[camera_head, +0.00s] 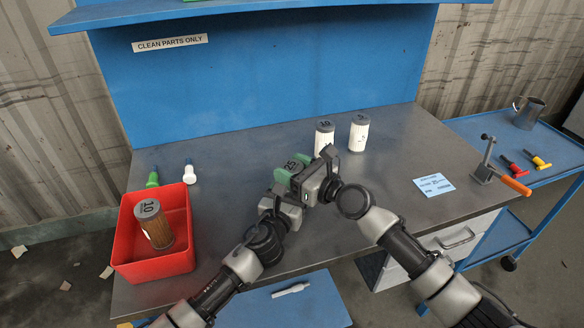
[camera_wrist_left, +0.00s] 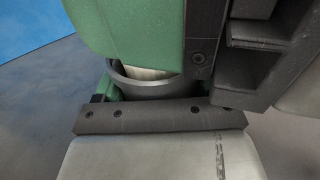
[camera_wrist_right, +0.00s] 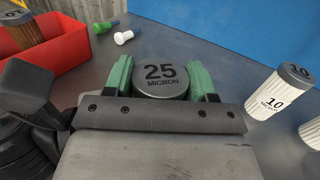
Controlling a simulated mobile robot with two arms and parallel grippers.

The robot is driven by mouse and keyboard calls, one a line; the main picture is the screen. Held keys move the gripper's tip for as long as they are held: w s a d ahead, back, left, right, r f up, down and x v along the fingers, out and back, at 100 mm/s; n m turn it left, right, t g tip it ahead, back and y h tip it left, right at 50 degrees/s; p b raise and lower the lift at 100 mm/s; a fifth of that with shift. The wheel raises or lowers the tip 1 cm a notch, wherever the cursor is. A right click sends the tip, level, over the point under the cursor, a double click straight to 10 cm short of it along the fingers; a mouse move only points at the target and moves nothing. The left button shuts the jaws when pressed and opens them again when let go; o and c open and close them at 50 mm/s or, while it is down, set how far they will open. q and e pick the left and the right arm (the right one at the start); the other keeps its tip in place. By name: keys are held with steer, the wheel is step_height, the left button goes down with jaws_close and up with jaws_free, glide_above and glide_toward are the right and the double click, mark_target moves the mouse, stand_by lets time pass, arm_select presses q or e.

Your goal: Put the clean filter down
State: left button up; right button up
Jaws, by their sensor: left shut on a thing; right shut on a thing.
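A filter with a grey cap marked 25 MICRON (camera_wrist_right: 161,78) sits between the two green fingers of my right gripper (camera_wrist_right: 162,88) in the right wrist view. In the head view the filter's cap (camera_head: 292,166) shows at the middle of the bench. My right gripper (camera_head: 300,170) is shut on it near the top. My left gripper (camera_head: 283,182) is shut on the same filter from the near left, below the right one. In the left wrist view a grey rim and a strip of white (camera_wrist_left: 145,74) show behind a green finger. The filter's base is hidden, so I cannot tell whether it touches the bench.
Two white filters (camera_head: 325,137) (camera_head: 359,133) stand at the back of the grey bench (camera_head: 235,160). A red bin (camera_head: 160,264) at left holds a brown filter (camera_head: 152,223). A blue card (camera_head: 434,185) and orange-handled clamp (camera_head: 508,181) are at right.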

steer(key=shift+d+f, duration=0.1)
steer(key=shift+f, duration=0.5)
arm_select(q)
steer(key=shift+d, duration=0.1)
arm_select(e)
steer(key=o, duration=0.9)
steer(key=shift+f, duration=0.1)
arm_select(q)
steer(key=shift+s, duration=0.1)
arm_select(e)
steer(key=shift+o, duration=1.3)
steer(key=shift+s+f, duration=0.1)
steer(key=shift+f, duration=0.05)
arm_select(q)
steer(key=shift+r, duration=0.1)
arm_select(e)
steer(key=shift+r, duration=0.4)
steer(key=shift+s+d+r, duration=0.1)
steer(key=shift+s+d, duration=0.05)
steer(key=shift+d, duration=0.05)
steer(key=r+v, duration=0.1)
steer(key=v, duration=1)
steer(key=shift+d, duration=0.2)
